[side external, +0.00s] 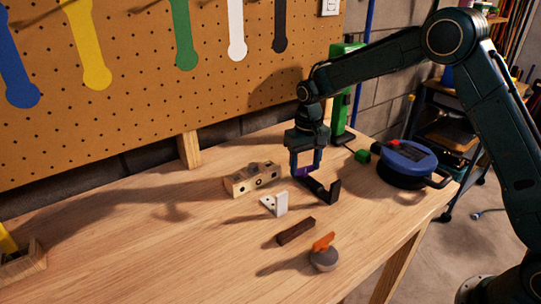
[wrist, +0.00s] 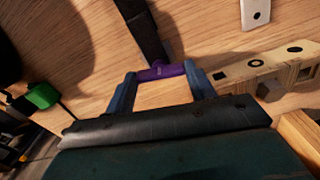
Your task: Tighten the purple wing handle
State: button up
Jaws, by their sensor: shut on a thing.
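The purple wing handle (wrist: 160,71) lies between the two blue fingers of my gripper (wrist: 160,88) in the wrist view, with a finger at each end. It sits at the end of a black bracket (wrist: 145,35). In the side view my gripper (side external: 305,166) points down at the bench and is shut on the purple handle (side external: 303,172), which is partly hidden by the fingers. The black bracket (side external: 333,192) lies on the bench there with one end upturned.
A wooden block with holes (side external: 252,179) stands left of my gripper. A white bracket (side external: 280,203), a dark brown bar (side external: 296,231) and a grey knob with an orange wing (side external: 324,258) lie in front. A blue reel (side external: 407,160) and a green block (side external: 362,156) are to the right.

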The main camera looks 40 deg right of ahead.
jog(key=shift+m, duration=0.6)
jog(key=o, duration=1)
jog(key=shift+r, duration=0.15)
notch_tip(320, 180, up, 14)
jog(key=shift+f, duration=0.2)
